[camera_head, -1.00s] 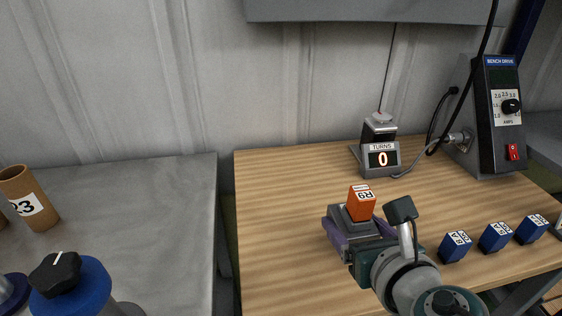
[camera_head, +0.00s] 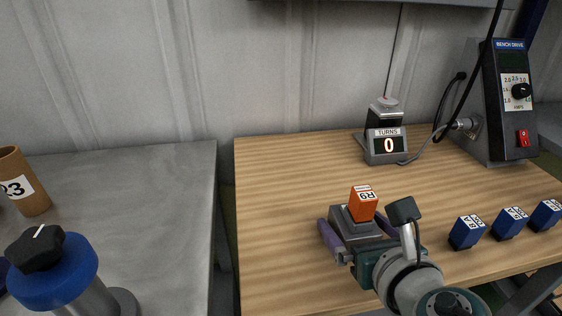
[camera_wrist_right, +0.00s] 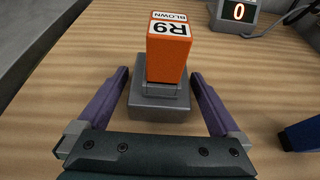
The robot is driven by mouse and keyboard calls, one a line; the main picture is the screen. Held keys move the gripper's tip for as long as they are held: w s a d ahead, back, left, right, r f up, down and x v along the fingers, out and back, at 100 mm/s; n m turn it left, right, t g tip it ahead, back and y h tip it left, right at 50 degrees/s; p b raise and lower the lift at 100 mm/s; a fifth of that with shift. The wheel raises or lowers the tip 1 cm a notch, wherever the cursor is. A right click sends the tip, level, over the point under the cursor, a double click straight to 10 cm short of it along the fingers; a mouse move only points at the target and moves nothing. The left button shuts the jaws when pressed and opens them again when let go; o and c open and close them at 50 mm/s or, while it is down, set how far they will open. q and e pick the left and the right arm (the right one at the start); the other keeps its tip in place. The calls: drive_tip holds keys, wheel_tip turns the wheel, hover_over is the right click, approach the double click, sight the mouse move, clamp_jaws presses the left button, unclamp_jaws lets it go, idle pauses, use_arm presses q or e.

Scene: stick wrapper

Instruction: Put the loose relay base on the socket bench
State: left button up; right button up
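The relay base (camera_head: 352,229), a grey block, stands upright on the wooden bench top (camera_head: 290,220). An orange relay marked R9 (camera_head: 363,204) sits in it; the wrist view shows its label "BLOWN" on top. My right gripper (camera_head: 358,231) is open, its purple fingers on either side of the base. In the wrist view, the base (camera_wrist_right: 160,107) is between the fingertips with a visible gap on each side. The base's near side is partly hidden by my gripper in the head view. My left gripper is not in view.
Several blue relays (camera_head: 467,232) stand in a row to the right of my right arm. A turns counter showing 0 (camera_head: 386,145) and a bench drive (camera_head: 505,103) stand at the back. Left is a grey metal bench (camera_head: 150,210) with a cardboard tube (camera_head: 28,185) and blue-topped cylinder (camera_head: 55,275).

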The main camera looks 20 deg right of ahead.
drive_tip(key=shift+s+r+p, duration=0.25)
drive_tip(key=shift+r+p, duration=0.05)
drive_tip(key=shift+p, duration=0.05)
drive_tip(key=p+v, duration=0.1)
drive_tip(key=v, duration=1)
drive_tip(key=shift+s+a+p, duration=0.1)
drive_tip(key=shift+p, duration=0.25)
drive_tip(key=s+d+r+m+g+h, duration=0.1)
drive_tip(key=d+r+m+g+h, duration=0.3)
drive_tip(key=m, duration=0.8)
drive_tip(key=s+d+r+m+g+h, duration=0.15)
drive_tip(key=d+m, duration=0.35)
drive_tip(key=m, duration=0.7)
drive_tip(key=s+a+f+m+g+y, duration=0.1)
drive_tip(key=s+a+m+g+y, duration=0.1)
drive_tip(key=a, duration=0.4)
drive_tip(key=s+a+m+g+y, duration=0.2)
drive_tip(key=s+a+m+y, duration=0.3)
drive_tip(key=a+y, duration=0.1)
drive_tip(key=shift+a+f+y, duration=0.35)
drive_tip(key=shift+a+f, duration=0.05)
drive_tip(key=shift+s+d+m, duration=0.1)
drive_tip(key=shift+s+m, duration=0.05)
drive_tip(key=shift+m, duration=0.15)
